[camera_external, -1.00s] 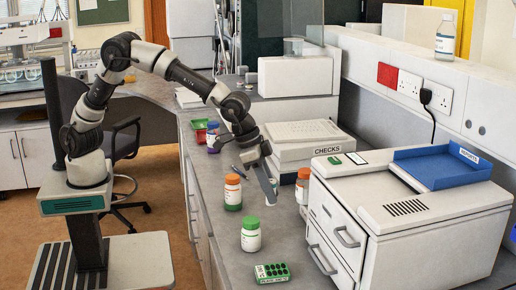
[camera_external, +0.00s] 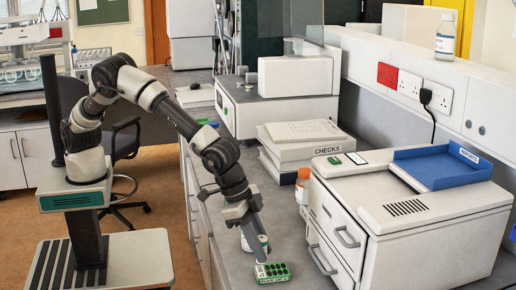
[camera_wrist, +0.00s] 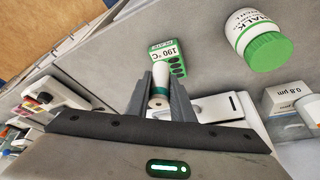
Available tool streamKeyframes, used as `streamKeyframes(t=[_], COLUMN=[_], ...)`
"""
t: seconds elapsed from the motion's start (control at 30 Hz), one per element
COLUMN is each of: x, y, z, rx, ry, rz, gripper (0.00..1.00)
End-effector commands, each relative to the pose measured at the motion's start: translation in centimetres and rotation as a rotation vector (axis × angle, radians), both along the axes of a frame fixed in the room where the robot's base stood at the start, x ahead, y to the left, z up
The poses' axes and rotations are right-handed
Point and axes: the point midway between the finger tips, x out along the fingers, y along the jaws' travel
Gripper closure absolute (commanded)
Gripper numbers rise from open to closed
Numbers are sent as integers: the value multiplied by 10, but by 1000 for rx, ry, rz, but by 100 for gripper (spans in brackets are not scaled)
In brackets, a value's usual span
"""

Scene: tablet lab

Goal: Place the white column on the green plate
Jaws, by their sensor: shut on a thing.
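My gripper (camera_external: 264,250) points down at the near part of the bench, close above the green plate (camera_external: 272,273). In the wrist view its two grey fingers (camera_wrist: 159,98) are shut on the white column (camera_wrist: 158,92), a small pale cylinder. In the external view the column is mostly hidden by the fingers. The green plate is a small block with dark round wells and a white label; in the wrist view it (camera_wrist: 168,58) shows just beyond the column. I cannot tell whether the column touches the plate.
An orange-lidded bottle (camera_external: 303,180) stands by the white drawer unit (camera_external: 390,225) on the right.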

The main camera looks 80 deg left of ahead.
Motion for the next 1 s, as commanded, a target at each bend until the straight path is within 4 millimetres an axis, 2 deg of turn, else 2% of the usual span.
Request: streamKeyframes(t=[0.2,0.6,0.63,0.73,1.0], x=[-1,0,0,0,0], y=[1,1,1,1,1], z=[-31,-39,-38,-37,-36], rx=[5,1,1,1,1], ry=[3,2,1,2,2], rz=[0,0,0,0,0], gripper=[100,100,76,60,60])
